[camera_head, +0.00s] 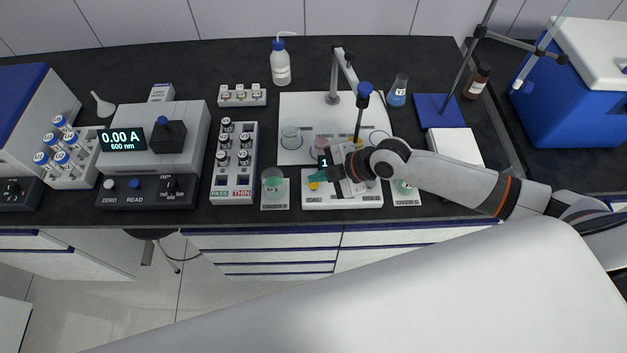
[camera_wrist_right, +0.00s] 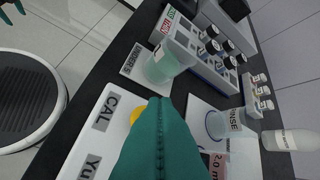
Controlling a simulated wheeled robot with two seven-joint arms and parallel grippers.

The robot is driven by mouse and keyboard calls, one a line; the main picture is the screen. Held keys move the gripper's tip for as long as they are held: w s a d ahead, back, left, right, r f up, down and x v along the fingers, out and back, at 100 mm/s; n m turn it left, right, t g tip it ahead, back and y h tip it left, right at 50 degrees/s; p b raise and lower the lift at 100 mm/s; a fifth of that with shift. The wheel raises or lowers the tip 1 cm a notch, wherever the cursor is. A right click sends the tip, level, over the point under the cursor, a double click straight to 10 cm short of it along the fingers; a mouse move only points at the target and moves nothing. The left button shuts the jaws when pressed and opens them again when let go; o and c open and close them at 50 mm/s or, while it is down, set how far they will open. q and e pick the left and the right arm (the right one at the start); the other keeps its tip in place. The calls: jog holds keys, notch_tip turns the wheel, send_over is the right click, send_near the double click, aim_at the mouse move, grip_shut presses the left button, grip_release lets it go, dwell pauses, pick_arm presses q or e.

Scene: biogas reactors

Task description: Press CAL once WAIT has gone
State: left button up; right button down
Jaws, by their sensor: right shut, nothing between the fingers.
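The white meter panel (camera_head: 345,203) lies near the bench's front edge, with CAL printed at its left front. The yellow button (camera_head: 313,186) beside that label also shows in the right wrist view (camera_wrist_right: 139,108), partly hidden behind my teal fingers. My right gripper (camera_head: 317,177) is shut and empty, its tips over or close by the button; contact cannot be told. A small dark patch with a light "1" (camera_head: 324,161) shows beside the gripper; no WAIT is readable. Teal fingertips, apparently my left gripper (camera_wrist_right: 12,10), show at the wrist view's top left corner.
A beaker of green liquid (camera_head: 272,183) stands left of the panel; it also shows in the wrist view (camera_wrist_right: 167,65). Behind the panel are a RINSE beaker (camera_head: 291,136) and a stand with an arm (camera_head: 345,68). A vial rack (camera_head: 234,165) is farther left.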

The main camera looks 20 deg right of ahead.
notch_tip(320, 180, up, 5)
jog(key=p, duration=0.4)
dwell(0.8)
